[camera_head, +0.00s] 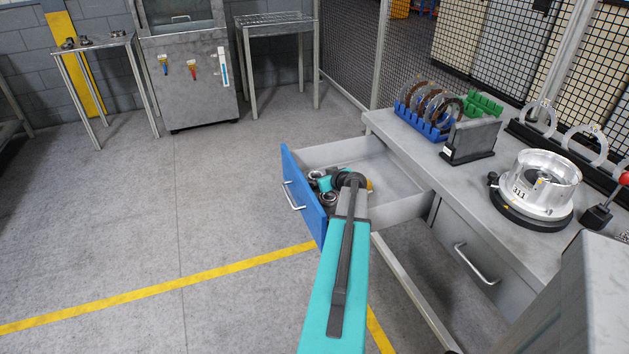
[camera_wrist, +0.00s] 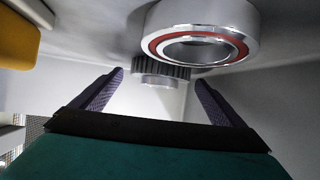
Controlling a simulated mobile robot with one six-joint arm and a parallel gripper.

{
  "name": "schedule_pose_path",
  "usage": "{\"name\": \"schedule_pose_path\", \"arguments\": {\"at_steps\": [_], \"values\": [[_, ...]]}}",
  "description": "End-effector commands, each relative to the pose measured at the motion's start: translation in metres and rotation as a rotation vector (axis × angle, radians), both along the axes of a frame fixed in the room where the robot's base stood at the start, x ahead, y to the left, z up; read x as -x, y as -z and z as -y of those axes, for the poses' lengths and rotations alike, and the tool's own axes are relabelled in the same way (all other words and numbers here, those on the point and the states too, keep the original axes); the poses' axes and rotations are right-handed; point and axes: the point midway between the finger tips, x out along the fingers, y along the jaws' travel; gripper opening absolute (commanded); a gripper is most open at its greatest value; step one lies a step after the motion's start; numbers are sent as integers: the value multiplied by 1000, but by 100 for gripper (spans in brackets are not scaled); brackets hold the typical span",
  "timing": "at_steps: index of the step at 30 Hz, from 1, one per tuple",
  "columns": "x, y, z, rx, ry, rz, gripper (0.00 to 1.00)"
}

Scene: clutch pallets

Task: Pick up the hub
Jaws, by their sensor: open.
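In the wrist view, a dark toothed part with a shiny round collar, which looks like the hub (camera_wrist: 160,72), is seen between and beyond the two fingers of my gripper (camera_wrist: 160,92). The fingers are spread apart with nothing visibly held between them. A bright metal ring with a red inner band, like a bearing (camera_wrist: 158,41), is close by, above and right of the hub in the picture. In the head view, my arm reaches into the open drawer (camera_head: 405,207) and covers part of it. The hub cannot be made out for certain there.
Small metal parts (camera_head: 329,199) lie in the drawer near its blue front (camera_head: 303,199). A yellow object (camera_wrist: 17,45) is at the wrist view's left. The bench beside the drawer holds a silver housing (camera_head: 541,180) and a blue rack of rings (camera_head: 424,121). Open floor is left.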

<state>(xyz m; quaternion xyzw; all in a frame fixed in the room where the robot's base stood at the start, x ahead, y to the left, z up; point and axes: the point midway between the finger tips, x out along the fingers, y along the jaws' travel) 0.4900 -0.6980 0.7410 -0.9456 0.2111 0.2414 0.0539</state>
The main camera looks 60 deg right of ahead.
Motion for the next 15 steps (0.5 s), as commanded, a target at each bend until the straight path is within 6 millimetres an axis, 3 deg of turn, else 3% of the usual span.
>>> {"name": "schedule_pose_path", "arguments": {"at_steps": [11,15], "values": [[1,0,0,0,1,0,92],[1,0,0,0,1,0,68]]}}
